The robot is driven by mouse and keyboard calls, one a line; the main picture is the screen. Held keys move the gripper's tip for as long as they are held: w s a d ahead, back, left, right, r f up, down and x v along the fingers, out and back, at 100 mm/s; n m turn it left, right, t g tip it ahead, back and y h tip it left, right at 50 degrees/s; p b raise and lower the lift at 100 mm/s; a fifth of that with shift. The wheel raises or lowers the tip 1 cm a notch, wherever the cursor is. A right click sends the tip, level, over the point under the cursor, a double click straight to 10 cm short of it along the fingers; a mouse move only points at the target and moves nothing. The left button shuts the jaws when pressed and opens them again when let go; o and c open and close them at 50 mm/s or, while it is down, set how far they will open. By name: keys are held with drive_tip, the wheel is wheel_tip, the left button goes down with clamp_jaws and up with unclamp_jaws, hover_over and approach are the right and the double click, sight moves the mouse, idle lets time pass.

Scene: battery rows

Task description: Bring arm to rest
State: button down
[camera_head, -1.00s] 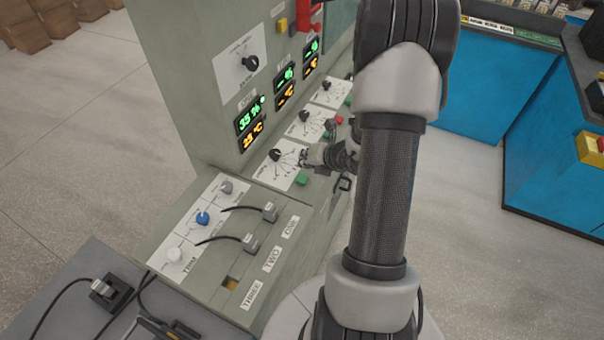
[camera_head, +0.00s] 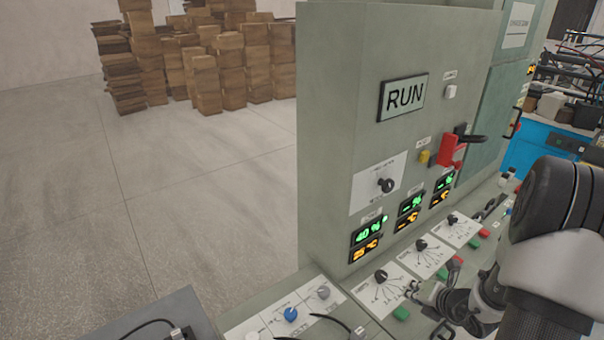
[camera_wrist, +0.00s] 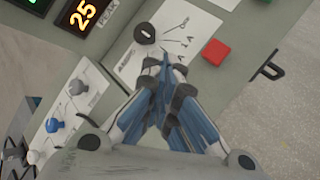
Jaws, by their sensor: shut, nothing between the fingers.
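My gripper (camera_head: 418,292) is low over the sloping desk of the grey-green console, beside the nearest dial plate. In the wrist view my gripper (camera_wrist: 163,68) has its dark fingers drawn together, with nothing between them. Its tips overlap the lower edge of a white dial plate (camera_wrist: 180,22); I cannot tell whether they touch it. A black dial (camera_wrist: 145,33) and a red button (camera_wrist: 216,52) are just beyond the tips. My arm (camera_head: 545,265) reaches in from the right of the head view and hides part of the desk.
The console's upright face (camera_head: 335,150) carries a RUN sign (camera_head: 403,97), a red handle (camera_head: 450,152) and lit displays (camera_head: 368,237). Blue and grey knobs (camera_head: 291,314) stand at the desk's near end. Stacked boxes (camera_head: 240,60) are far back; the floor (camera_head: 190,200) left is clear.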

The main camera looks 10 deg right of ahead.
drive_tip(key=w+a+r+n+y, duration=0.3)
drive_tip(key=a+r+n+y, duration=0.2)
drive_tip(key=a+r+n, duration=1.05)
drive_tip(key=s+a+r+n+g+y, duration=0.1)
drive_tip(key=s+a+r+n+g, duration=0.1)
drive_tip(key=s+a+n, duration=0.35)
drive_tip(key=s+a+r+n+g, duration=0.2)
drive_tip(key=s+a+r+n, duration=0.1)
drive_tip(key=a+n, duration=0.45)
drive_tip(key=s+r+n+h, duration=0.4)
drive_tip(key=s+n+h, duration=0.1)
drive_tip(key=s+n, duration=0.9)
drive_tip(key=n, duration=0.3)
drive_tip(key=shift+s+d+g+h, duration=0.25)
drive_tip(key=shift+d+g+h, duration=0.05)
drive_tip(key=shift+d, duration=0.05)
